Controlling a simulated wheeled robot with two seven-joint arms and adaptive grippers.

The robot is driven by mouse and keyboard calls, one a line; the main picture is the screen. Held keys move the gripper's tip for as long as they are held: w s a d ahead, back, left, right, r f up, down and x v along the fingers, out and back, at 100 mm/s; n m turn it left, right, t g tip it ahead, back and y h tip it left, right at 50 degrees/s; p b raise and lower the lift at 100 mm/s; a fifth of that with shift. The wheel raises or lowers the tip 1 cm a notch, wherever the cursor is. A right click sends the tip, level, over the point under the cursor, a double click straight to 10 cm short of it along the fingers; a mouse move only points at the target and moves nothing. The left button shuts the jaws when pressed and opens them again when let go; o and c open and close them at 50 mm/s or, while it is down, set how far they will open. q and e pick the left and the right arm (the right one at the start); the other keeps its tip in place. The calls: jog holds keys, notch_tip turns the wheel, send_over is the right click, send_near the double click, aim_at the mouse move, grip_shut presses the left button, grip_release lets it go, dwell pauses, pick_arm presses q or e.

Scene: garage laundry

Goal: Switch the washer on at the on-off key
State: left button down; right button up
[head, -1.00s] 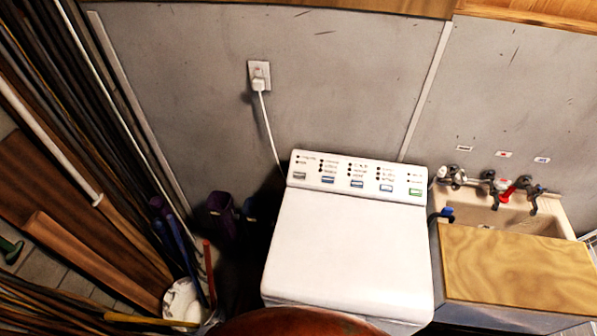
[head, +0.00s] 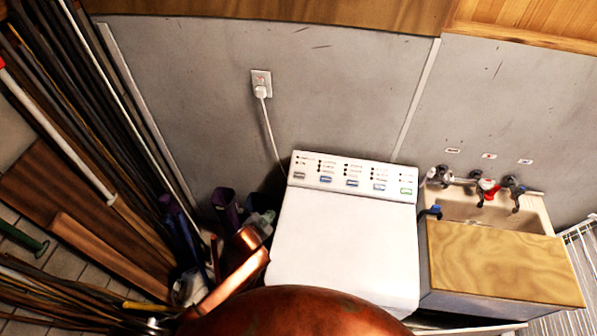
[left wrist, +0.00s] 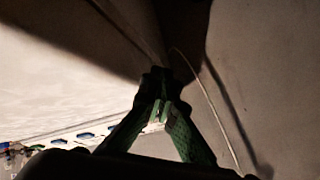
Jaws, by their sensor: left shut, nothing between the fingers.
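The white washer (head: 340,250) stands against the grey wall. Its sloped control panel (head: 340,171) carries a row of keys: a grey key (head: 299,175) at the left end, blue ones between, and a green key (head: 406,191) at the right end. The labels are too small to tell which is on-off. My left gripper (head: 266,217) is beside the washer's left edge, left of and lower in the picture than the panel. In the left wrist view its green fingers (left wrist: 163,108) meet, shut and empty. Blue keys (left wrist: 86,135) show beyond them. My right gripper is not in view.
A white cord runs from the wall outlet (head: 261,84) down behind the washer. Purple containers (head: 226,206) and long poles crowd the left. A sink (head: 480,213) with taps and a wooden board (head: 500,265) stand at the right.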

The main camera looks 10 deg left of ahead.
aim_at(299, 175)
pick_arm(q)
jog(key=w+d+r+m+t+h, duration=0.1)
jog(key=w+d+r+m, duration=0.2)
jog(key=w+r, duration=0.4)
jog(key=w+d+r+m+t+h+p, duration=0.1)
jog(key=w+d+r+m+h, duration=0.1)
jog(key=w+d+r+m, duration=0.2)
jog(key=w+r, duration=0.3)
jog(key=shift+w+d+t, duration=0.2)
jog(key=shift+d+t, duration=0.1)
jog(key=shift+t, duration=0.1)
jog(key=w+f+b, duration=0.1)
jog(key=f+b, duration=0.1)
jog(key=w+f+b, duration=0.1)
jog(key=f+b, duration=0.2)
jog(key=w+f+b, duration=0.1)
jog(key=f+b, duration=0.1)
jog(key=b, duration=0.1)
jog(key=shift+f, duration=0.15)
jog(key=shift+w+f, duration=0.2)
jog(key=shift+f, duration=0.15)
